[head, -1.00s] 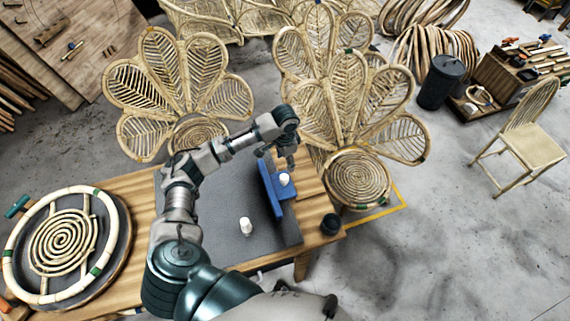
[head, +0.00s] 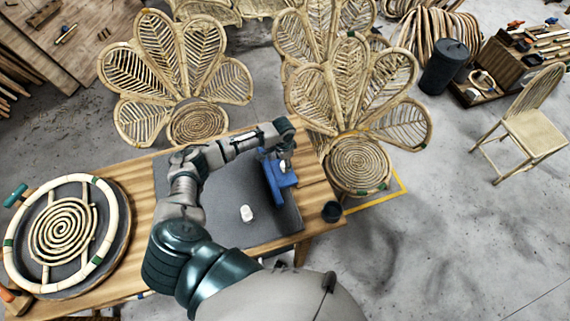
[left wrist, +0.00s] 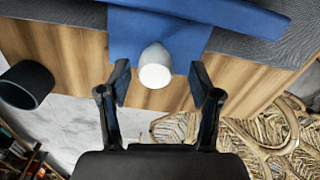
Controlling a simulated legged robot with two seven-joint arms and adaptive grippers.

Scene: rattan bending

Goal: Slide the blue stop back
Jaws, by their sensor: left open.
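The blue stop (head: 275,182) stands on the grey mat near the table's right end. It also shows in the left wrist view (left wrist: 235,15) as a long blue bar with a blue base. A pale rounded knob (left wrist: 155,66) sits on that base. My left gripper (left wrist: 158,80) is open, with its fingertips on either side of the knob and gaps between. In the head view the left gripper (head: 284,158) is over the stop and partly hides the knob. My right gripper is not in view.
A white peg (head: 247,213) stands on the grey mat (head: 225,195). A dark cup (head: 332,212) is by the table's right edge. A round rattan frame (head: 62,235) lies at the table's left. Rattan chairs (head: 357,165) stand close behind the table.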

